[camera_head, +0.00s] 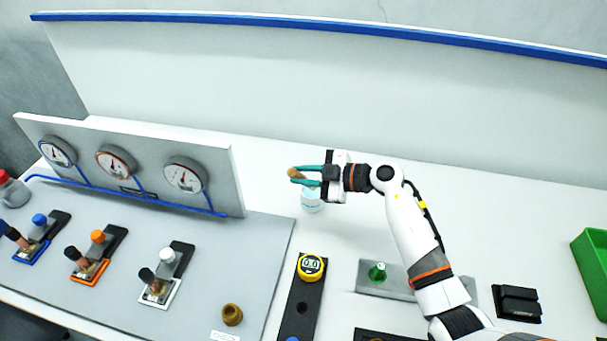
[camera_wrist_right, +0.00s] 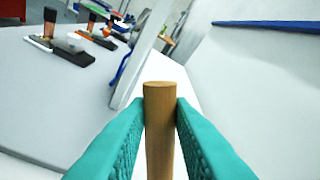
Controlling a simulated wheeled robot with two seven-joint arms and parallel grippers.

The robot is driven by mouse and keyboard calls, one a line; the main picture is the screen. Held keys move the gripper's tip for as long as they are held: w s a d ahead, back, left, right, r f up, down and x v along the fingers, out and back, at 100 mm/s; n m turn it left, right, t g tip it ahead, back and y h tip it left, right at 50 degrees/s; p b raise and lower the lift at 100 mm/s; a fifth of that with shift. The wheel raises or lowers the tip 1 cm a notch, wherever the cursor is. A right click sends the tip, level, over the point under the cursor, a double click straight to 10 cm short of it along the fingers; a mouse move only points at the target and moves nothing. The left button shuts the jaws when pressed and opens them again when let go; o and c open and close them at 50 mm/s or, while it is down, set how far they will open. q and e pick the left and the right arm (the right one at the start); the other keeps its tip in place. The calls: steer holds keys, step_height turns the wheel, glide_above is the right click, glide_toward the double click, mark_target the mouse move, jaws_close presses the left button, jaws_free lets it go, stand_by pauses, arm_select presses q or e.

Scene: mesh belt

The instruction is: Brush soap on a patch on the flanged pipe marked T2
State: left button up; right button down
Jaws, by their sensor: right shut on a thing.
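My right gripper (camera_head: 298,176) is shut on an upright wooden handle (camera_wrist_right: 159,130), which stands between the teal fingers in the right wrist view. In the head view only its light-brown top shows between the fingertips, and its lower end is hidden. A clear jar with a pale blue tint (camera_head: 311,203) stands on the white table just below the gripper and is partly covered by it. I cannot tell whether the handle's lower end is inside the jar. No flanged pipe marked T2 can be made out. My left gripper is not in view.
A grey panel (camera_head: 228,168) with three gauges stands left, behind blue, orange and white valve fixtures. A brass ring (camera_head: 232,315), a yellow digital gauge (camera_head: 311,266), a green-topped piece (camera_head: 377,272), a black block (camera_head: 517,303) and a green bin (camera_head: 590,262) surround the front area.

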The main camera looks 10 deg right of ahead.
steer(key=shift+f+b, duration=0.35)
steer(key=shift+f, duration=0.65)
stand_by(0.8)
stand_by(0.5)
step_height(320, 180, up, 7)
steer(key=p, duration=0.8)
steer(key=shift+p, duration=0.3)
stand_by(0.4)
